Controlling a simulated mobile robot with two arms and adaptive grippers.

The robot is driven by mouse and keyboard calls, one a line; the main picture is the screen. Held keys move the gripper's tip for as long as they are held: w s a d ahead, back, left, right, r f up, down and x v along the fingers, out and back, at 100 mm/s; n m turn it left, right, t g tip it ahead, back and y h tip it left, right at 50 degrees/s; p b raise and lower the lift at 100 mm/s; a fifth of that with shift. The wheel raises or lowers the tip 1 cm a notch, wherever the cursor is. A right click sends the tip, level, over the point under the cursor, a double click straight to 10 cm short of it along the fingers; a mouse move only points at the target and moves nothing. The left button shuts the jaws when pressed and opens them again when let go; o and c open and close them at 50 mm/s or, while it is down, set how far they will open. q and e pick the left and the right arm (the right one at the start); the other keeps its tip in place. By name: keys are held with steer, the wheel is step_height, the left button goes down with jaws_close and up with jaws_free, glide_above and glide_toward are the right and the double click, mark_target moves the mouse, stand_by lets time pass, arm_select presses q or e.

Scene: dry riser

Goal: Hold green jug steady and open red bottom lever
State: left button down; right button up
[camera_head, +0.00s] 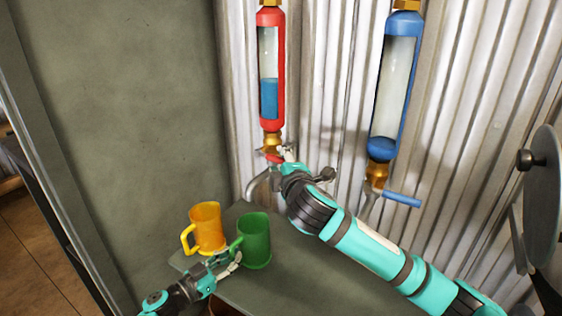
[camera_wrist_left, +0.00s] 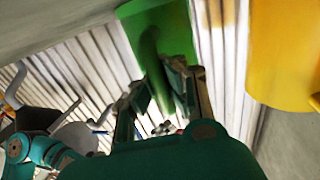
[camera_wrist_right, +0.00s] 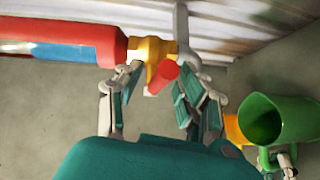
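The green jug (camera_head: 257,243) stands upright on the grey ledge, below the metal spout of the red tube. My left gripper (camera_head: 230,260) is at its handle; in the left wrist view the fingers (camera_wrist_left: 163,95) close around the green handle (camera_wrist_left: 152,62). The red tube (camera_head: 271,112) on the wall holds blue liquid in its lower half. The red bottom lever (camera_wrist_right: 163,77) sits under its brass fitting (camera_wrist_right: 152,50). My right gripper (camera_wrist_right: 158,92) is open, its fingers apart on either side of the lever. The lever is partly hidden in the head view.
A yellow jug (camera_head: 207,228) stands left of the green jug. A blue tube (camera_head: 381,149) with a blue lever (camera_head: 402,199) hangs on the corrugated wall to the right. The ledge (camera_head: 290,270) is bare right of the green jug. A grey wall closes the left side.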

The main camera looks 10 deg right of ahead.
steer(key=shift+w, duration=0.3)
jaws_close()
stand_by(0.3)
